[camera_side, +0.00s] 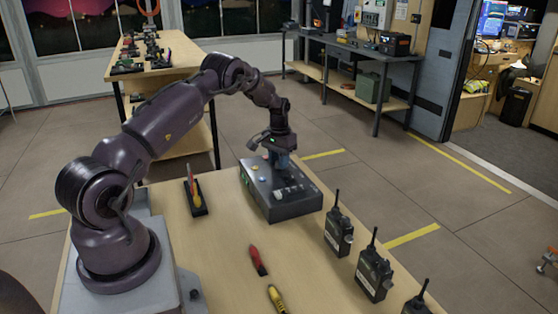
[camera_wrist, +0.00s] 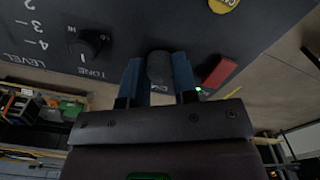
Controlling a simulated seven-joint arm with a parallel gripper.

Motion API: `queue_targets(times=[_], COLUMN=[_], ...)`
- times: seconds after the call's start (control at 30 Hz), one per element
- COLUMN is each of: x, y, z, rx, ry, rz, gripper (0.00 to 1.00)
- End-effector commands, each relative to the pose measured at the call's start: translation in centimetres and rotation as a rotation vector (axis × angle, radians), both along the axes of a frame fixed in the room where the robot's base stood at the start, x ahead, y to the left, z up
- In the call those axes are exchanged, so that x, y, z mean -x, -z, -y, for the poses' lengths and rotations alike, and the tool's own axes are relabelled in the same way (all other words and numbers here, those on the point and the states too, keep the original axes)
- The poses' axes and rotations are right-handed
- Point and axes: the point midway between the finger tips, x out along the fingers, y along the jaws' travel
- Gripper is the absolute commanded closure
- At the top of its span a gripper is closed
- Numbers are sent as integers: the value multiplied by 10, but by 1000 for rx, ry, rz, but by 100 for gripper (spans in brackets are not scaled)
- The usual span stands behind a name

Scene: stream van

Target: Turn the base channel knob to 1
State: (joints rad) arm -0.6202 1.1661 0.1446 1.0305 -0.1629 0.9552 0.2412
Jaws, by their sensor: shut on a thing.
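The base is a dark box (camera_side: 294,207) on the wooden table, with coloured buttons and small controls on its top face. My gripper (camera_side: 281,160) is lowered over the far part of this face. In the wrist view my gripper's two blue fingers (camera_wrist: 160,78) are shut on a dark grey knob (camera_wrist: 160,68), one on each side. The label around the held knob is mostly hidden, so I cannot read its setting. Another black knob (camera_wrist: 94,46) marked TONE sits to its left, apart from the fingers. The numbers 2, 3 and 4 and the word LEVEL show further left.
A red rocker switch (camera_wrist: 218,73) and a yellow button (camera_wrist: 222,5) are right of the fingers. Several radios, including one (camera_side: 339,231), stand right of the base. A red-handled tool (camera_side: 258,261) and a yellow one (camera_side: 277,299) lie in front. A small holder (camera_side: 195,198) stands left.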

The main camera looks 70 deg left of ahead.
Motion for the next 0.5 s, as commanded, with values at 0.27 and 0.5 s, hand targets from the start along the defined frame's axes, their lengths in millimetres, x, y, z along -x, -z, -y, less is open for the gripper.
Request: queue_targets(times=[0.27,0.5], x=[0,0], y=[-1,-1], z=[0,0], rx=[0,0], ry=[-256,-436], rz=[-1,0], gripper=[97,97])
